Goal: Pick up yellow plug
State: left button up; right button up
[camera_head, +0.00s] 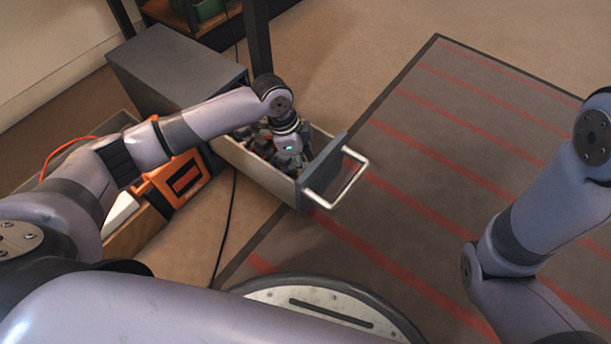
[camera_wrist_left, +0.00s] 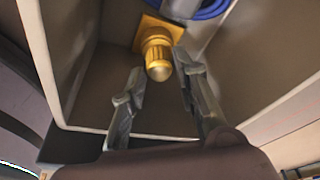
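The yellow plug (camera_wrist_left: 158,55) shows in the left wrist view inside the drawer, with a square flange and a ribbed round knob. My left gripper (camera_wrist_left: 160,82) is open, with one finger on each side of the plug's knob end. I cannot tell whether the fingers touch it. In the head view my left gripper (camera_head: 288,158) reaches down into the open drawer (camera_head: 262,178), and the plug is hidden there. My right arm is at the right edge of the head view, and its gripper is out of the picture.
A blue coiled item (camera_wrist_left: 205,8) lies beside the plug in the drawer. The drawer walls stand close around the left gripper. The drawer's metal handle (camera_head: 345,185) sticks out to the right. An orange item (camera_head: 180,180) and a box stand left of the drawer. The striped mat (camera_head: 430,130) is clear.

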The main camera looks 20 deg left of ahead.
pick_arm(q)
jog(key=shift+b+x, duration=0.5)
jog(key=shift+x, duration=0.6)
jog(key=shift+r, duration=0.1)
jog(key=shift+c, duration=0.4)
grip_shut()
